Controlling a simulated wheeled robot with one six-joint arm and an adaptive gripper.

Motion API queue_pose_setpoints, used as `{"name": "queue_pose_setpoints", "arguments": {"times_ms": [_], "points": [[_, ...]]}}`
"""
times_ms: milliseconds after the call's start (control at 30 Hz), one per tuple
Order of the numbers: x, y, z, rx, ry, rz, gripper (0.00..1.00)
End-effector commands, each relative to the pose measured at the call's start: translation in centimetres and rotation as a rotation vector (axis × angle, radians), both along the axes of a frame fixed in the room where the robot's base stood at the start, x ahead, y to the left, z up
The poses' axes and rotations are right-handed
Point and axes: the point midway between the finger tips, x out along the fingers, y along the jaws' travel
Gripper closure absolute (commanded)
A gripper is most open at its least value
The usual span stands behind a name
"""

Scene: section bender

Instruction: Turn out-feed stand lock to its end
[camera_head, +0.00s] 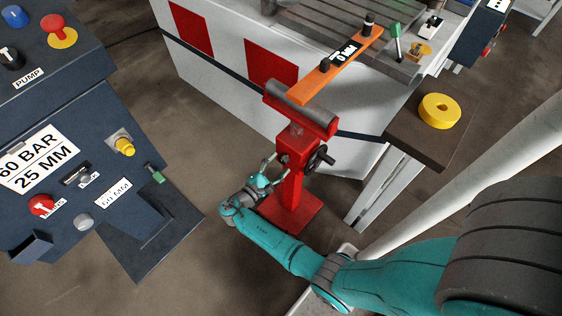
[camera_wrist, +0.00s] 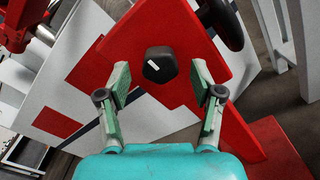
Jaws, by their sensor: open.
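The out-feed stand (camera_head: 291,165) is a red post on a red base plate, with a grey roller (camera_head: 300,107) on top. In the wrist view its red face carries a dark faceted lock knob (camera_wrist: 160,64) with a short white mark. My gripper (camera_head: 269,172) is at the left of the post. It is open in the wrist view (camera_wrist: 160,78), with one finger to each side of the knob and nothing held. The knob appears just beyond the fingertips; contact is not visible. I cannot make out the knob in the head view.
A black handwheel (camera_head: 318,159) sits on the stand's right side; part of a black wheel shows in the wrist view (camera_wrist: 222,22). A dark control panel (camera_head: 80,140) stands left. The white machine body (camera_head: 222,75) is behind. A brown shelf (camera_head: 405,130) holds a yellow ring (camera_head: 440,111).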

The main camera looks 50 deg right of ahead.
Motion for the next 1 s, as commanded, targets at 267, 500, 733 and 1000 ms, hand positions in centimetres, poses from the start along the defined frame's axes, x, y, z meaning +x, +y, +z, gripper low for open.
{"name": "queue_pose_setpoints", "arguments": {"times_ms": [267,500,733,1000], "points": [[0.1,-1.8,0.0,0.0,0.0,0.0,0.34],[0.1,-1.8,0.0,0.0,0.0,0.001,0.34],[0.1,-1.8,0.0,0.0,0.0,0.001,0.89],[0.1,-1.8,0.0,0.001,-0.014,0.001,0.94]]}}
